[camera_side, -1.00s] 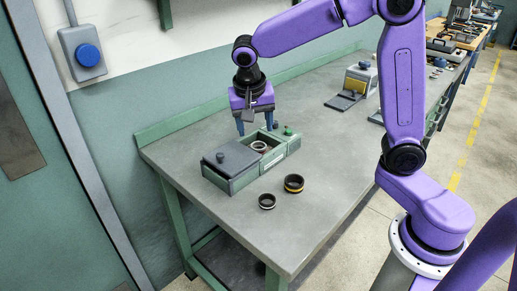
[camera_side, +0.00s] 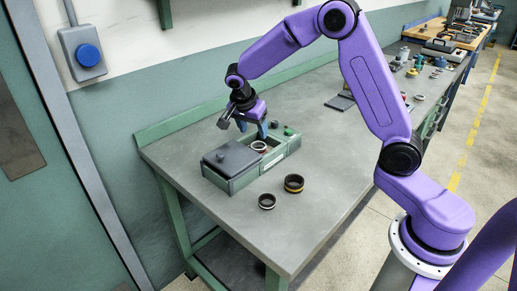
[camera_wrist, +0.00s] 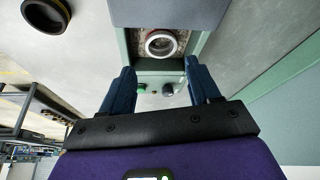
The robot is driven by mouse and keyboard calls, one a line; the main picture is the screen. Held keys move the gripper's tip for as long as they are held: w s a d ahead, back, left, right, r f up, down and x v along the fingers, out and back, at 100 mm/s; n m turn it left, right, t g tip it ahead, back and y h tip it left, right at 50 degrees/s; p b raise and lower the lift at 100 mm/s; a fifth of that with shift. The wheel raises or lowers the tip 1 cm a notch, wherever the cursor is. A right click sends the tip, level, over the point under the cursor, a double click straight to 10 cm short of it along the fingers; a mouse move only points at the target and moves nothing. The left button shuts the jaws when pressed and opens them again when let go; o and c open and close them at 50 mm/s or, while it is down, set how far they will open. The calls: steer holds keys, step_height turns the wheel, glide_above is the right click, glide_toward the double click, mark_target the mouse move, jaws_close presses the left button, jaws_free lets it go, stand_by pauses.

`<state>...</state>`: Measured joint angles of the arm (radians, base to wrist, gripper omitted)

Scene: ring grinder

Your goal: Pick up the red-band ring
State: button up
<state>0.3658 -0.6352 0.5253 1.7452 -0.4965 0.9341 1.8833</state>
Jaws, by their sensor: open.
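The red-band ring (camera_side: 259,147) lies in the open middle compartment of the green box (camera_side: 239,184). In the wrist view the ring (camera_wrist: 161,43) is pale metal with a reddish band, lying on a speckled bed with the box walls around it. My gripper (camera_side: 253,129) is tilted above and behind the box, close to the ring but apart from it. In the wrist view its two blue fingers (camera_wrist: 160,76) are spread, with nothing between them, and the ring shows beyond the tips.
A dark grey lid (camera_side: 228,157) covers the box's left part. A green knob (camera_side: 288,131) and a dark knob stand at its far end. A white-band ring (camera_side: 267,201) and a yellow-band ring (camera_side: 293,184) lie on the bench in front. The bench's front right is clear.

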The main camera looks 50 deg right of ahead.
mark_target(257, 143)
steer(key=shift+x, duration=4.3)
steer(key=shift+r, duration=0.1)
steer(key=c, duration=0.9)
steer(key=shift+o, duration=0.2)
steer(key=shift+r, duration=0.1)
